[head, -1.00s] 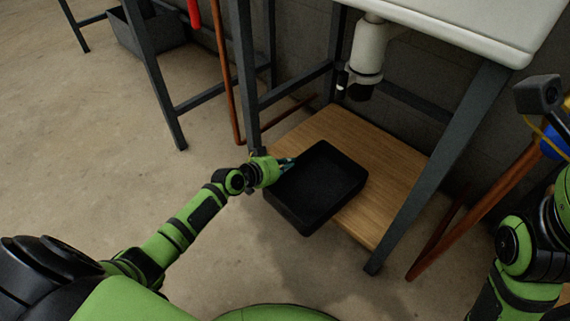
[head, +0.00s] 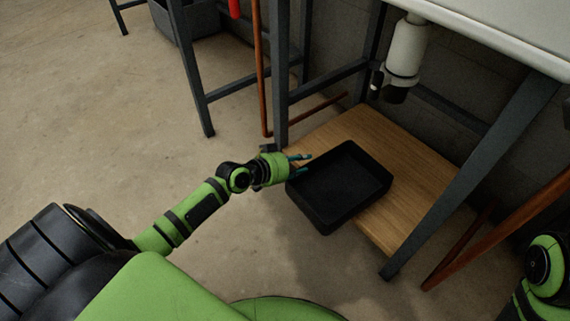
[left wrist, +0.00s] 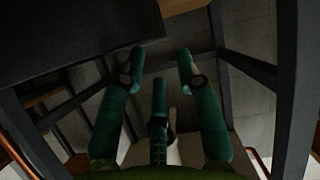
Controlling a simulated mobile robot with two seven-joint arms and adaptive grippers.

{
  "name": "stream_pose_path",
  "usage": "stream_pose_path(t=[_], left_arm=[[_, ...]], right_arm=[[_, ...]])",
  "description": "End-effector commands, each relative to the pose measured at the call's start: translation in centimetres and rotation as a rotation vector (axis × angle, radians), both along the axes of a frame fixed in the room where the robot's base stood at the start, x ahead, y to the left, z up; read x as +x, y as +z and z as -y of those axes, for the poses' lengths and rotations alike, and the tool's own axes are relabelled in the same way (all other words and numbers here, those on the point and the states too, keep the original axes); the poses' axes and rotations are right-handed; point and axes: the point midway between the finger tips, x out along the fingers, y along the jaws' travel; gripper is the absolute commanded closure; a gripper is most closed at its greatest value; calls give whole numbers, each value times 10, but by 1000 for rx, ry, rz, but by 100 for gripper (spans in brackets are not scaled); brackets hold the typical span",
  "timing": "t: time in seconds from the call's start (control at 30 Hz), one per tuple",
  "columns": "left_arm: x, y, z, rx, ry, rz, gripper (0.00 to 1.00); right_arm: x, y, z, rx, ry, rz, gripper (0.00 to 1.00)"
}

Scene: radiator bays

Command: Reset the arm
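My left gripper (head: 301,163) is at the left rim of a black open tray (head: 311,207). Its teal fingers are spread, with nothing seen between them; in the left wrist view the fingertips (left wrist: 160,65) are also well apart. The tray looks empty and rests on a low wooden shelf (head: 408,172), jutting past its front edge. Whether the fingers touch the rim, I cannot tell. Part of my right arm (head: 545,265) shows at the lower right; its gripper is out of view.
Dark metal legs (head: 470,180) frame the shelf. A white cylinder (head: 407,55) hangs above it, under a white top (head: 490,25). Reddish-brown pipes (head: 485,240) lean at the right. A grey bin (head: 190,22) stands at the back left. The concrete floor at left is clear.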

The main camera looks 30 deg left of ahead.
Motion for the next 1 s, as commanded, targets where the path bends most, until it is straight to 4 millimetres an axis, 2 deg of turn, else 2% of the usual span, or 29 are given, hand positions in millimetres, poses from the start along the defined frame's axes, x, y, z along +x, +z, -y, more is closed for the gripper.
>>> stream_pose_path(t=[0.1,0.2,0.37,0.73,0.87,1.0], left_arm=[[-23,10,-9,4,-2,-3,66],[-38,18,-13,3,-3,-3,66],[-51,25,-19,1,-2,-2,66],[-55,33,-20,-1,-1,1,66],[-55,55,-20,0,-1,1,66],[-55,84,-20,0,-1,1,66]], right_arm=[[0,0,0,0,0,1,60],[0,0,0,0,0,1,60],[0,0,0,0,0,1,60],[2,1,0,0,0,-10,60],[13,-2,1,1,2,-70,60],[23,-14,3,6,7,-166,60]])
